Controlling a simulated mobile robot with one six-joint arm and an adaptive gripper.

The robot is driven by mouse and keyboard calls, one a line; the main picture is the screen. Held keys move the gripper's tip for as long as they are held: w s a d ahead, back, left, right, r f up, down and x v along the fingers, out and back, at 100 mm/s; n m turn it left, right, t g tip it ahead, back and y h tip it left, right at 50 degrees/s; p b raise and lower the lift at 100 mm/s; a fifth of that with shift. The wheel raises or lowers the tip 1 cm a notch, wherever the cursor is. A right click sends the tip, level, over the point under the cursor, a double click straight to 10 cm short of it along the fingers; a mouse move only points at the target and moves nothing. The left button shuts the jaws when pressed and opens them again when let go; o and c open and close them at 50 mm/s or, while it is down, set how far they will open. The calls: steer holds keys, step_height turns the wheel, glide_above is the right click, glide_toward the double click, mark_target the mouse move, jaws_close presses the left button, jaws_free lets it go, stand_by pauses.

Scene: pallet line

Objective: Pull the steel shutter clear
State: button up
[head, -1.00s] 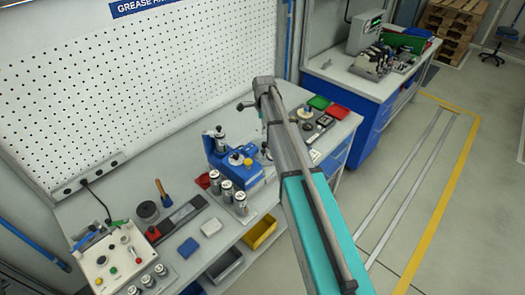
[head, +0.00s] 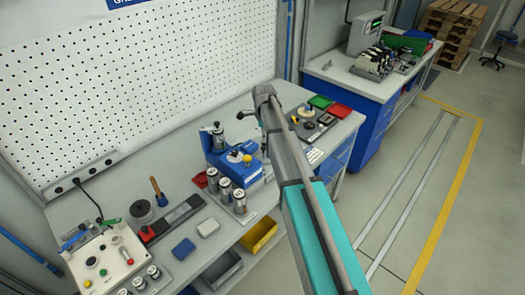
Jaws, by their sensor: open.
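A flat grey metal strip (head: 181,214) with a red block at its left end lies on the bench. I cannot tell for sure whether it is the steel shutter. A blue fixture (head: 222,158) with a yellow knob and a silver-topped post stands to its right. My arm reaches over the bench from the lower right. My gripper (head: 264,154) hangs at its far end, just right of the blue fixture. It is small and partly hidden by the fixture and my arm. It is open, and I see nothing held in it.
Metal cylinders (head: 225,190) stand in front of the fixture. A control box (head: 104,260), a hammer (head: 158,191) and small blue and grey blocks are on the left. Red and green trays (head: 320,102) lie at the right end. A perforated panel (head: 130,90) closes the back.

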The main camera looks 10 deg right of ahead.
mark_target(263, 147)
steer(key=shift+f+b, duration=2.95)
steer(key=shift+f, duration=0.3)
jaws_close()
